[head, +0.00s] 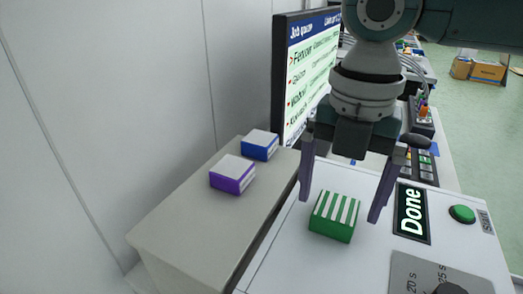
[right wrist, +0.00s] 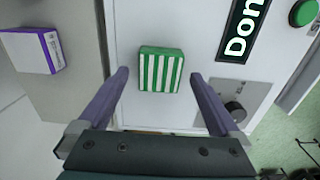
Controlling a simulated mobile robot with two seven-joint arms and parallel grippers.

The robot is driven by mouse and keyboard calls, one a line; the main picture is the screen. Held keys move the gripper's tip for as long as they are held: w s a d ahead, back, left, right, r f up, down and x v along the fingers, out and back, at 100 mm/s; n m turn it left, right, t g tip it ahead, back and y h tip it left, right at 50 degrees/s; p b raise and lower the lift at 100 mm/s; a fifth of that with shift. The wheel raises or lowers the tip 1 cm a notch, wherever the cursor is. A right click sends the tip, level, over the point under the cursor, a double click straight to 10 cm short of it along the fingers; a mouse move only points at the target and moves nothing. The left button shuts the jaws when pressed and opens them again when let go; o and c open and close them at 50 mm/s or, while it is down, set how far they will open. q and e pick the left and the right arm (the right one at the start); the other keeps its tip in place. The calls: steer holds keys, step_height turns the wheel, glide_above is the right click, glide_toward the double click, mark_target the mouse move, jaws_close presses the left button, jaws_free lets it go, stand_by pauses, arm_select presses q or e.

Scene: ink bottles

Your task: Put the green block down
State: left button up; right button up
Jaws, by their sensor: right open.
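The green block (head: 334,217), with white stripes on its top, rests on the white panel surface (head: 276,252) left of the "Done" sign. It also shows in the right wrist view (right wrist: 161,70). My right gripper (head: 338,205) is open, its two purple fingers apart on either side of the block with gaps to it. In the right wrist view the fingertips (right wrist: 158,74) lie left and right of the block's near end. My left gripper is not in view.
A purple-and-white block (head: 232,174) and a blue-and-white block (head: 260,145) stand on a grey ledge (head: 165,235) to the left. A "Done" sign (head: 411,211), a green button (head: 462,214) and a dial panel (head: 415,272) are to the right. A monitor (head: 308,70) stands behind.

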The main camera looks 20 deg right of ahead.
mark_target(337, 207)
step_height(337, 207, up, 11)
steer(key=shift+f+p, duration=0.2)
steer(key=shift+p, duration=0.2)
